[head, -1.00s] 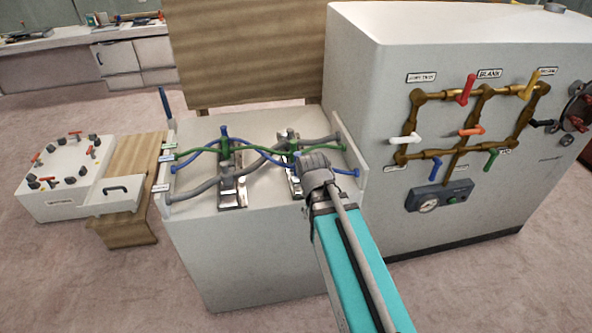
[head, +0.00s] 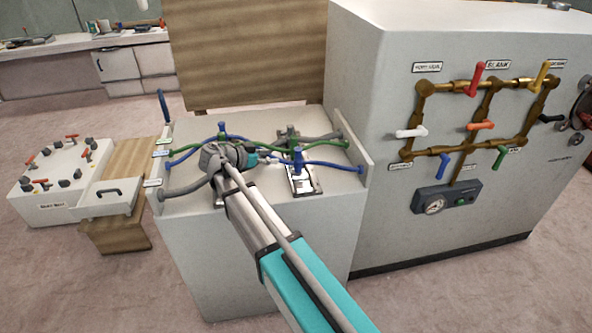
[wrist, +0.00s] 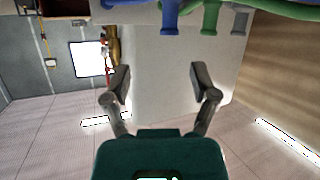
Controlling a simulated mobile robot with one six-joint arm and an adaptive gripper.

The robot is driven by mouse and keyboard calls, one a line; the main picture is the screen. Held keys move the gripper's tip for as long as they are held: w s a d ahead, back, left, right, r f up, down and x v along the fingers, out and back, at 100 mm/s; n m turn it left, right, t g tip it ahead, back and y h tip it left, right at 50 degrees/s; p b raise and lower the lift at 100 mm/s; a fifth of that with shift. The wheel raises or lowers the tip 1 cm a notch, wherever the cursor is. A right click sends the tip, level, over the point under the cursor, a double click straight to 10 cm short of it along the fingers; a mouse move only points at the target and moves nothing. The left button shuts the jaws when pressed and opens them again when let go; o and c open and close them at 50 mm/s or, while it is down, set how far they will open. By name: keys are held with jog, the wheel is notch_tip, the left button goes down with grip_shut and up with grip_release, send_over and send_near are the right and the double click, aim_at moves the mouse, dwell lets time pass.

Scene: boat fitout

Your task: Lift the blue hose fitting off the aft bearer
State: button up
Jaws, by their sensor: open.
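A blue hose fitting (head: 298,158) stands upright on the right metal bearer (head: 303,184), on top of the white box. Another blue fitting (head: 222,128) stands further left; my arm hides most of the bearer below it. I cannot read which bearer is aft. My gripper (head: 262,157) is sideways over the box, between the bearers, pointing right towards the right blue fitting and apart from it. In the wrist view its fingers (wrist: 160,76) are spread and empty. Blue (wrist: 171,15), green (wrist: 210,17) and grey (wrist: 240,20) fittings show at the top edge, beyond the fingertips.
Green (head: 318,145) and blue hoses cross the box top close to the gripper, with a grey hose (head: 188,190) at left. A raised side plate (head: 354,160) stands at right. The tall white cabinet (head: 380,80) with coloured valve handles is beyond it. A wooden panel stands behind.

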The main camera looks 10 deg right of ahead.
aim_at(298, 151)
jog(key=shift+w+a+r+m+t+h, duration=0.15)
jog(key=shift+w+a+r, duration=0.1)
jog(key=shift+a, duration=0.15)
jog(key=shift+w+a+r+m+t+h, duration=0.1)
jog(key=shift+w+a+m+t+h, duration=0.1)
jog(key=shift+a, duration=0.15)
jog(key=b+x, duration=0.2)
jog(key=x, duration=0.6)
jog(key=shift+d+f+b, duration=0.15)
jog(key=shift+d+b, duration=0.2)
jog(key=shift+d+f, duration=0.1)
jog(key=shift+b+x, duration=0.95)
jog(key=shift+x, duration=1.55)
jog(key=shift+f, duration=0.15)
grip_shut()
